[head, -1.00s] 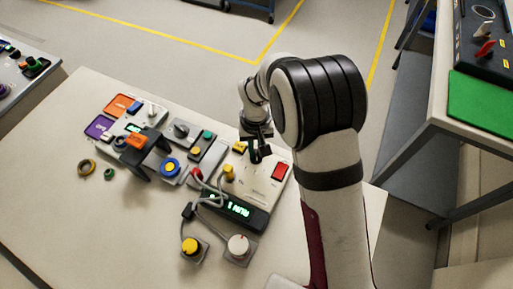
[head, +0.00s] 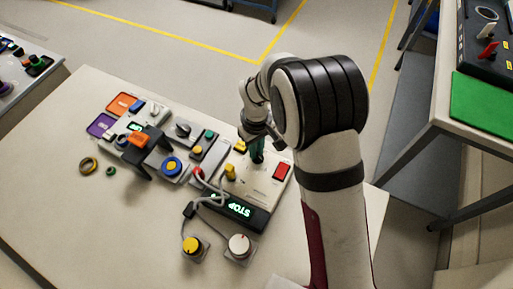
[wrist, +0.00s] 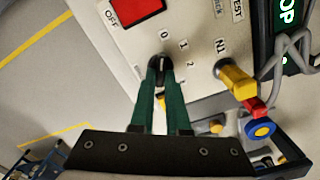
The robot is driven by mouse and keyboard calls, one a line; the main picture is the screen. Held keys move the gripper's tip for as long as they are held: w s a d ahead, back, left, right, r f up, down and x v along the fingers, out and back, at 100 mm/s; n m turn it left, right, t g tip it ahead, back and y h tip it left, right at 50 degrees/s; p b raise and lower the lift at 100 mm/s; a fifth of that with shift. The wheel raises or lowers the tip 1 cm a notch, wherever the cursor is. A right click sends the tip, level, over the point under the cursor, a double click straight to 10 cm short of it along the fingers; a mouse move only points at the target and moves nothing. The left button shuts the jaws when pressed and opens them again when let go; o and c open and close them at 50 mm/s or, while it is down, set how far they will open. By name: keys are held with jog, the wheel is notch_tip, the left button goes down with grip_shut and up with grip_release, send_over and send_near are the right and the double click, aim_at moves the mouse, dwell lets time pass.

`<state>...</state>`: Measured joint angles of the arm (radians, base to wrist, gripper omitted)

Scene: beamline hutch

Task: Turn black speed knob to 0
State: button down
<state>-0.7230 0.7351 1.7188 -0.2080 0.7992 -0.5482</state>
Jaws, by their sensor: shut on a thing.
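The black speed knob (wrist: 160,63) sits on a pale control panel (wrist: 205,50), with a printed scale from 0 to 3 beside it. Its light pointer mark appears to line up toward the 0 in the wrist view. My gripper (wrist: 161,76) is shut on the knob, with one green finger on each side. In the head view my gripper (head: 257,158) is over the panel and hides the knob. The panel's display (head: 241,209) reads STOP.
The red OFF button (wrist: 135,10) and a yellow lever-like knob (wrist: 236,79) are close to the fingers. Grey cables (head: 207,197) run beside the panel. A yellow knob (head: 193,245) and a white knob (head: 239,246) stand nearer. The table's left front is clear.

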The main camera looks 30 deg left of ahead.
jog(key=c, duration=0.9)
grip_release()
notch_tip(320, 180, up, 16)
jog(key=shift+f, duration=0.1)
notch_tip(320, 180, up, 3)
jog(key=m, duration=0.3)
send_over(277, 169)
jog(key=s+d+r+m+y, duration=0.1)
jog(key=s+d+m, duration=0.3)
jog(key=d, duration=0.2)
jog(key=s+d+r+m, duration=0.1)
jog(key=s+d+m, duration=0.3)
jog(key=d, duration=0.3)
jog(key=s+d+f+m, duration=0.3)
jog(key=s+m, duration=0.3)
jog(key=s, duration=0.3)
jog(key=shift+s+d+m+y, duration=0.3)
jog(key=shift+d+m+y, duration=0.1)
jog(key=shift+d, duration=0.5)
